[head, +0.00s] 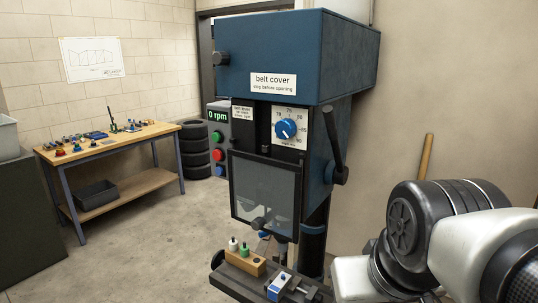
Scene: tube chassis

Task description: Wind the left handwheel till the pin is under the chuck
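A blue drill press stands in the middle, with a tinted guard (264,195) lowered in front of its spindle area. I cannot make out the chuck behind the guard. Below is the dark machine table (232,284). A small blue and grey vise (279,287) sits at its front right. A dark rounded part at the table's left edge (216,260) looks like the left handwheel, seen only in part. I cannot pick out the pin for certain. My arm comes in from the lower right; my gripper is outside the picture or hidden.
A wooden block (245,262) with small white and green bottles stands on the machine table. A control box (217,138) reads 0 rpm. A lever (336,145) juts from the press's right side. A workbench (110,143) and stacked tyres (194,150) stand at back left; floor between is clear.

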